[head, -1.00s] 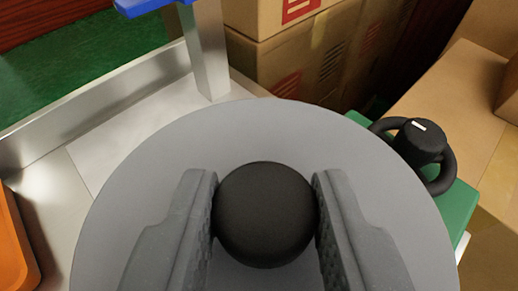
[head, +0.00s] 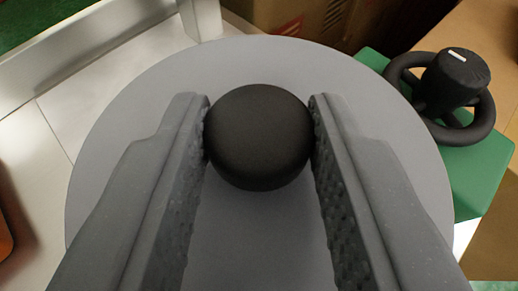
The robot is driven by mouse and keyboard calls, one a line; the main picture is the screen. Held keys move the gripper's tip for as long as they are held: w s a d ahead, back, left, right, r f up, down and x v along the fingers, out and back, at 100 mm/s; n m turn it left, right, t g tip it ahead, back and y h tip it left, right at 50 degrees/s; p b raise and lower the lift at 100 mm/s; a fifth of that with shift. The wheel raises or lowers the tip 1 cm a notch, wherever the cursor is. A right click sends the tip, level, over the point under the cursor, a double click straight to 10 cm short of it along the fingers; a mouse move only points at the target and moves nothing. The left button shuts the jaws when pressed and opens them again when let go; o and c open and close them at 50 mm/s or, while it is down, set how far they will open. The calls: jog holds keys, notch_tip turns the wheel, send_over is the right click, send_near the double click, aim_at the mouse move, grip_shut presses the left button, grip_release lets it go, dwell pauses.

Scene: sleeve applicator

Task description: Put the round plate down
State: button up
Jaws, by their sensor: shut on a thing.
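The round plate (head: 258,62) is a wide grey disc with a black ball-shaped knob (head: 259,137) at its middle. It fills the centre of the head view. My gripper (head: 259,135) is shut on the knob, with one textured finger on each side of it. The plate's underside is hidden, so I cannot tell whether it touches the surface below. The near part of the plate is partly covered by my fingers.
A green block (head: 470,182) with a black ring-handled knob (head: 455,80) sits close at the plate's right edge. A pale metal surface (head: 35,150) with a raised rail (head: 90,55) and post lies left. Cardboard boxes (head: 330,25) stand behind. An orange item shows at the left edge.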

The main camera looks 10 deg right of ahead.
jog(key=shift+f, duration=0.1)
jog(key=o, duration=1.1)
jog(key=shift+s+r, duration=0.35)
jog(key=shift+s, duration=0.1)
jog(key=v, duration=1.1)
jog(key=shift+a+f, duration=0.1)
